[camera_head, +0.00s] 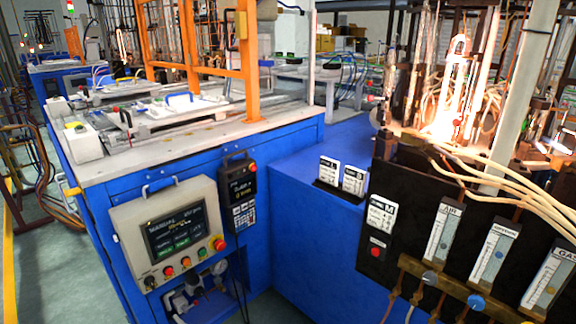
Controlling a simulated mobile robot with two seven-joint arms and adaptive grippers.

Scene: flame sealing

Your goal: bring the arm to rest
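Neither of my arms nor either gripper shows in the head view. A blue machine cabinet (300,235) fills the middle of the view. A control panel (168,235) with a dark screen and several coloured buttons is on its front left. A dark handheld unit (240,190) with a keypad hangs beside the panel.
A bright flame (447,125) burns among glass tubes and hoses at the upper right. Flow gauges (493,255) with knobs stand below it. An orange frame (249,60) rises from the grey worktop (200,135). Open floor (50,265) lies at the left.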

